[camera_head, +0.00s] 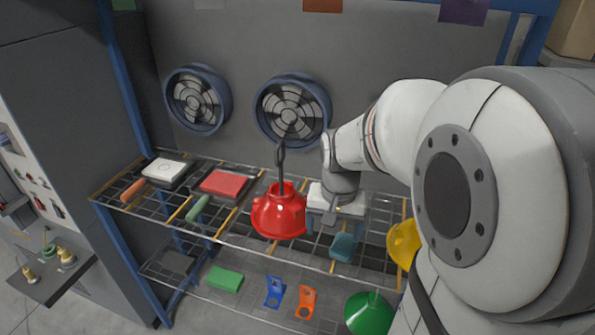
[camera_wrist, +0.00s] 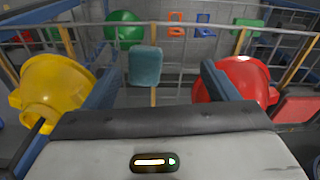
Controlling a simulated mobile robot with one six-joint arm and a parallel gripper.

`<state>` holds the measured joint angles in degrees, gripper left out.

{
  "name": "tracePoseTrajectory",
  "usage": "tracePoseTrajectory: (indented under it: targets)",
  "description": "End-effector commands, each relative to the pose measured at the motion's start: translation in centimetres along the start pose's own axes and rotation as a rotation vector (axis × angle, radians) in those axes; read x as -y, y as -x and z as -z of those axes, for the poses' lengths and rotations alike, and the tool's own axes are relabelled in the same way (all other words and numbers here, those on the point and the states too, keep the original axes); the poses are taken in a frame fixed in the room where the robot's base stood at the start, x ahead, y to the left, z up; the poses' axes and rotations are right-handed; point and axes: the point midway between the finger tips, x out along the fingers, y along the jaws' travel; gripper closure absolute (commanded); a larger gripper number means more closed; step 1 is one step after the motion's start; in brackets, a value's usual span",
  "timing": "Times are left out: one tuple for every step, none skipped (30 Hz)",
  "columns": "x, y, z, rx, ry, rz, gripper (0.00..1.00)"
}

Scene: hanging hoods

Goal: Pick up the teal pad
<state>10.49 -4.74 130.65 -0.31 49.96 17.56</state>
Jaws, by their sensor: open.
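The teal pad (camera_head: 343,246) is a small rounded block at the front of the upper wire shelf, right of the red hood. In the wrist view the teal pad (camera_wrist: 145,66) shows ahead of my gripper (camera_wrist: 157,66), between its two blue-grey fingers. The fingers are apart and hold nothing. In the head view my gripper (camera_head: 325,205) is over the shelf behind the pad, its fingers mostly hidden. I cannot tell how far above the pad they are.
A red hanging hood (camera_head: 280,212) is left of my gripper and a yellow hood (camera_head: 403,243) is to the right. A green hood (camera_head: 369,313) hangs lower. A red pad (camera_head: 222,184) and a green block (camera_head: 225,279) lie on the shelves.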

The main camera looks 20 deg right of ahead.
Motion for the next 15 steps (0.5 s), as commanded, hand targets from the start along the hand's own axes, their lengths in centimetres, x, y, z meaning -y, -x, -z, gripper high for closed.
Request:
tracePoseTrajectory:
  targets:
    - [-0.7,-0.4,1.3,0.022,-0.055,-0.008,0.2]
    - [-1.0,-0.8,1.9,0.031,-0.083,-0.011,0.2]
    - [-1.4,-1.2,2.7,0.041,-0.118,-0.015,0.2]
    - [-1.6,-1.5,3.1,0.048,-0.139,-0.017,0.2]
    - [-1.9,-1.8,3.5,0.053,-0.16,-0.019,0.2]
    - [-2.1,-2.1,4.0,0.059,-0.18,-0.022,0.2]
    - [-2.3,-2.3,4.2,0.062,-0.192,-0.023,0.2]
    - [-2.4,-2.5,4.4,0.065,-0.202,-0.024,0.2]
    - [-2.6,-2.8,4.6,0.069,-0.213,-0.025,0.2]
    - [-2.6,-3.1,4.6,0.07,-0.217,-0.026,0.2]
    - [-2.7,-3.4,4.7,0.07,-0.22,-0.026,0.2]
    - [-2.7,-3.9,4.7,0.072,-0.221,-0.026,0.2]
    - [-2.7,-4.2,4.6,0.072,-0.221,-0.026,0.2]
    - [-2.7,-4.6,4.6,0.071,-0.221,-0.026,0.2]
    - [-2.7,-5.0,4.5,0.072,-0.22,-0.026,0.2]
